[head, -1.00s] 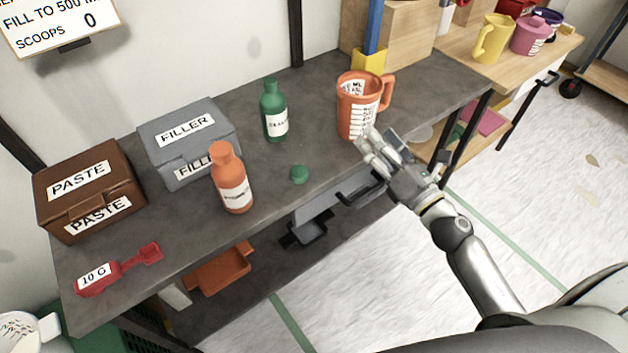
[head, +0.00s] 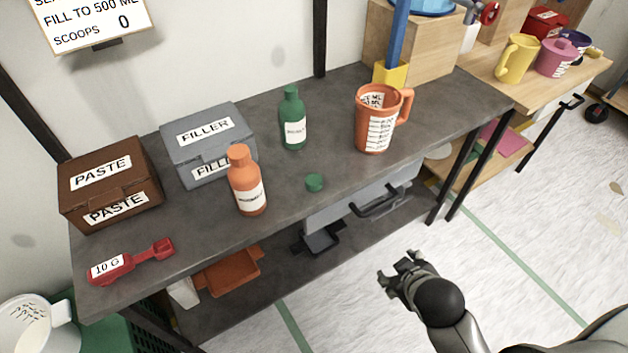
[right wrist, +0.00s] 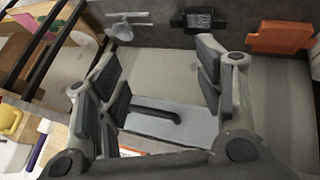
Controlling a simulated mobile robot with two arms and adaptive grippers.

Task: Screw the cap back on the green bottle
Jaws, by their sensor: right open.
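The green bottle (head: 293,120) stands upright towards the back of the grey workbench, between the filler box and the orange jug. The green cap (head: 314,183) lies on the bench near its front edge, in front of the bottle and apart from it. My right gripper (head: 397,272) is in front of the bench, to the right of the cap and lower in the picture, over the floor. The right wrist view shows its fingers (right wrist: 157,62) spread apart with nothing between them. Neither bottle nor cap is recognisable in that view. My left gripper is not in view.
The orange bottle (head: 247,182) stands left of the cap. The orange jug (head: 374,122) stands on the right. The filler box (head: 205,142), paste box (head: 108,188) and red scoop (head: 131,262) are on the left. A grey drawer (head: 362,200) sits below the bench front.

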